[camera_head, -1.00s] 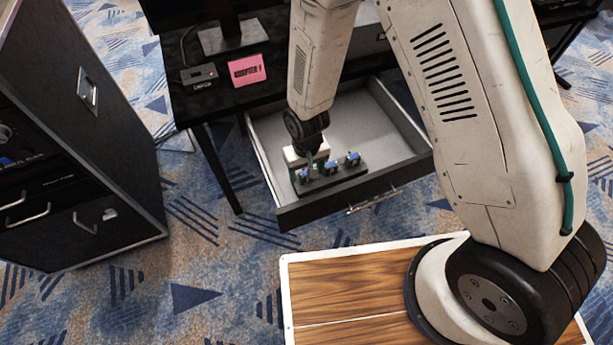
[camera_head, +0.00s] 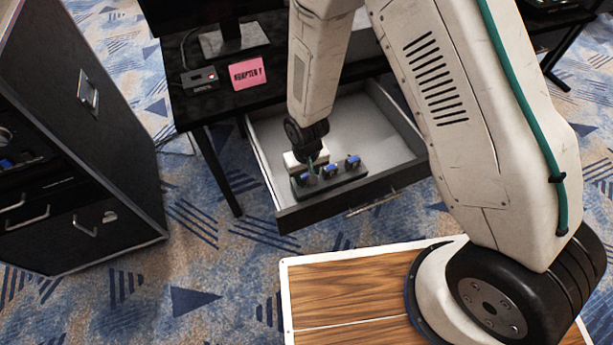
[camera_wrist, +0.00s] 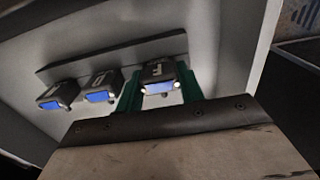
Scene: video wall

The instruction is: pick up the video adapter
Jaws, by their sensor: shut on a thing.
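Three small dark video adapters with blue connector ends stand in a row on a black strip (camera_head: 345,184) in the open drawer. In the wrist view, the green fingers of my gripper (camera_wrist: 160,88) are shut on the right-hand adapter (camera_wrist: 157,72), one finger on each side. Its top carries a light marking that I cannot read surely. The other two adapters, the middle one (camera_wrist: 103,84) and the left one (camera_wrist: 58,94), are apart from my fingers. In the head view, my gripper (camera_head: 312,164) is at the leftmost adapter (camera_head: 306,179) and partly hides the row's left end.
The drawer (camera_head: 384,130) is pulled out under a black desk (camera_head: 205,108). A pink note (camera_head: 246,73) and a small black box (camera_head: 199,79) lie on the desk. A dark cabinet (camera_head: 120,150) stands at the left. Inside, the drawer floor right of the row is bare.

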